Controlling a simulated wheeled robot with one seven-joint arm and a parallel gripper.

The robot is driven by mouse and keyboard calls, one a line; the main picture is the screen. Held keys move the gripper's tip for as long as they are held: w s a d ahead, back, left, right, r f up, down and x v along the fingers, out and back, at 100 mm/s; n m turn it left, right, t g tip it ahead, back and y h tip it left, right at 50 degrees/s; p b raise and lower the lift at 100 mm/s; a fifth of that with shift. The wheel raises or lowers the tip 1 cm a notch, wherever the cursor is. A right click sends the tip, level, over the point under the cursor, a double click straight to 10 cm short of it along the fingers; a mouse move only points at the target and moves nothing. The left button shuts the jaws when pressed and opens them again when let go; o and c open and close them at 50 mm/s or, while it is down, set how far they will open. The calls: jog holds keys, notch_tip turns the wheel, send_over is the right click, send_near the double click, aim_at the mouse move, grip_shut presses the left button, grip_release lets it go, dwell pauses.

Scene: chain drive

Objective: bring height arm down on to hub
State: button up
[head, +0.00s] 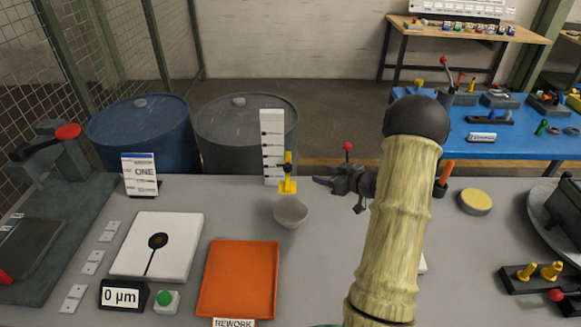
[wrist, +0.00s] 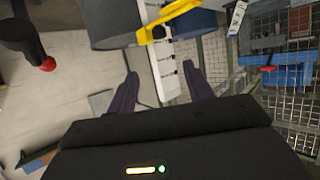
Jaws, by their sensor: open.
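The height gauge is a white upright column (head: 272,147) with dark marks, standing at the back middle of the bench. Its yellow height arm (head: 288,186) with a black knob (head: 288,168) is low beside the column. In front of the arm is a grey bowl-shaped piece (head: 290,213), apparently the hub; I cannot tell whether the arm touches it. My gripper (head: 328,182) is just right of the yellow arm, pointing left, apart from it. In the wrist view my gripper (wrist: 160,76) is open and empty; the yellow arm (wrist: 172,20) crosses the top.
A white plate (head: 185,225) with a dark disc, a 0 µm display (head: 122,296), a green button (head: 166,298) and an orange rework tray (head: 238,280) lie left and front. A red-knobbed lever (head: 347,148) rises behind my gripper. Drums (head: 143,132) stand beyond the bench.

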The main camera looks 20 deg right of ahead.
aim_at(289, 167)
jog(key=p+x, duration=0.3)
jog(key=x, duration=1.4)
jog(key=shift+w+a+f, duration=0.15)
jog(key=shift+a, duration=0.05)
grip_shut()
